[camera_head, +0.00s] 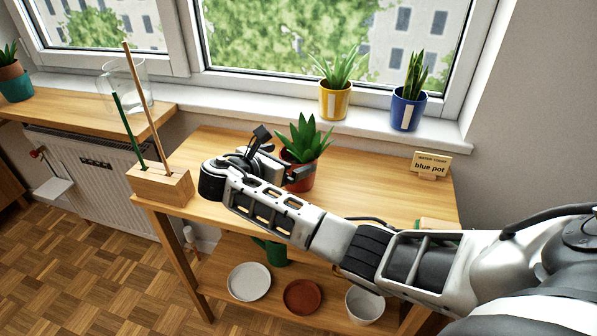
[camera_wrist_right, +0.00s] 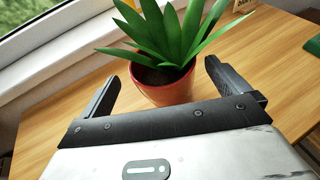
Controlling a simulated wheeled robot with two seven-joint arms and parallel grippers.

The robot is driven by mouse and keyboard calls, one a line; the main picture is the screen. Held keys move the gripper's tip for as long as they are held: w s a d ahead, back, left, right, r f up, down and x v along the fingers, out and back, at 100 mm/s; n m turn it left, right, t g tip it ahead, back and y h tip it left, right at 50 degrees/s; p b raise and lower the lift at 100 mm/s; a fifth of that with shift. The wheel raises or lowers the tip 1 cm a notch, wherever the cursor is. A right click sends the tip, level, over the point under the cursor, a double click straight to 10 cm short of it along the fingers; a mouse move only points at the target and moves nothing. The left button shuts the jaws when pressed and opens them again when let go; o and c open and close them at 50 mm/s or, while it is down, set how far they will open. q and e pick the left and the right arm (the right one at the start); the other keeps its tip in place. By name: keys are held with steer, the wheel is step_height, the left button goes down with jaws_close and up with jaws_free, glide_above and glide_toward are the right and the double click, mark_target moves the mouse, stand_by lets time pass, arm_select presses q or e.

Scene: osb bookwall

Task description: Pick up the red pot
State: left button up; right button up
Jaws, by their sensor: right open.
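The red pot (camera_head: 299,175) holds a spiky green plant and stands upright on the wooden table, near its middle. It also shows in the right wrist view (camera_wrist_right: 163,90), just ahead of the gripper. My right gripper (camera_head: 283,158) is open, with one finger on each side of the pot's near part in the right wrist view (camera_wrist_right: 165,86). I cannot tell whether a finger touches the pot. My arm and gripper hide part of the pot in the head view. My left gripper is not in view.
A yellow pot (camera_head: 334,102) and a blue pot (camera_head: 407,110) stand on the windowsill. A "blue pot" sign (camera_head: 431,164) stands at the table's right. A wooden block (camera_head: 160,186) with sticks is at the left corner. Dishes (camera_head: 249,282) lie on the shelf below.

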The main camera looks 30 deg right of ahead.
mark_target(309, 153)
steer(key=x, duration=0.5)
steer(key=shift+s+f, duration=0.15)
steer(key=shift+a, duration=0.1)
steer(key=c, duration=1.3)
